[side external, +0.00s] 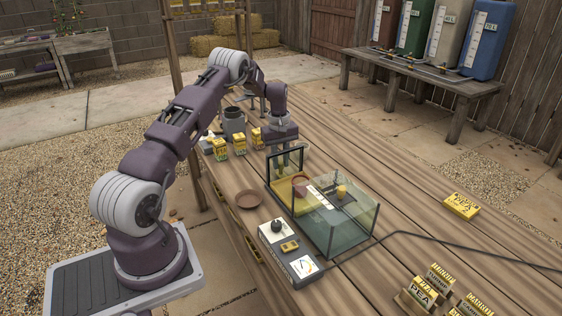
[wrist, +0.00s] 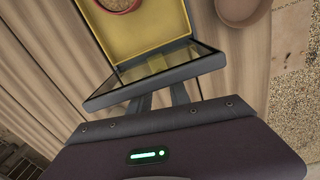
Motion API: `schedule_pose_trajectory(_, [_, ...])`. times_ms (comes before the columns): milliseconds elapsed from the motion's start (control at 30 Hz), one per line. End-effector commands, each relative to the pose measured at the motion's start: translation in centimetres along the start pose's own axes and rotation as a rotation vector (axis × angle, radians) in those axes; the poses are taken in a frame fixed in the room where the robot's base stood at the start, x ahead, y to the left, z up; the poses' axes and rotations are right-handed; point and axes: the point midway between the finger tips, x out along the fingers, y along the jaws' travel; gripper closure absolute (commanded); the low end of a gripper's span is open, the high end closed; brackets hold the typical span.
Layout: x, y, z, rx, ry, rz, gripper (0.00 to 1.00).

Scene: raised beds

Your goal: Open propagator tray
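The propagator tray (side external: 340,232) is a clear glass-sided box with dark edges on the wooden bench. At its left end a dark-framed glass panel (side external: 270,171) stands raised, above a yellow section (side external: 284,191) holding a terracotta pot (side external: 300,187). My gripper (side external: 287,158) points down just behind this panel. In the wrist view the panel's frame (wrist: 190,69) crosses in front of my gripper (wrist: 162,96). The two fingers are apart with nothing seen between them. Their tips are partly hidden by the frame, and I cannot tell whether they touch it.
A control box (side external: 289,252) with a knob and dial stands beside the tray, near a brown saucer (side external: 249,199). Several seed packets (side external: 238,145) stand left of my gripper. A black cable (side external: 440,241) crosses the bench.

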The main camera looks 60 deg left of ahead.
Motion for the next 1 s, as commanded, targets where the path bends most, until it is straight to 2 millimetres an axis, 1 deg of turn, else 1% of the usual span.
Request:
schedule_pose_trajectory(33, [0.0,0.0,0.0,0.0,0.001,0.0,0.65])
schedule_pose_trajectory(67, [0.0,0.0,0.0,0.0,0.001,0.0,0.59])
schedule_pose_trajectory(100, [0.0,0.0,0.0,0.0,0.0,0.0,0.57])
schedule_pose_trajectory(367, [0.0,0.0,0.0,0.0,0.0,0.0,0.57])
schedule_pose_trajectory(467, [-1.2,0.1,0.0,0.0,0.002,0.002,0.57])
schedule_pose_trajectory(600, [-4.2,0.1,0.0,0.0,0.002,0.002,0.57])
schedule_pose_trajectory(733, [-6.3,0.1,-0.1,0.0,0.002,0.002,0.57])
schedule_pose_trajectory(833, [-7.0,0.0,0.0,0.0,0.0,0.001,0.57])
schedule_pose_trajectory(1000, [-7.1,0.0,0.0,0.0,0.0,0.0,0.57])
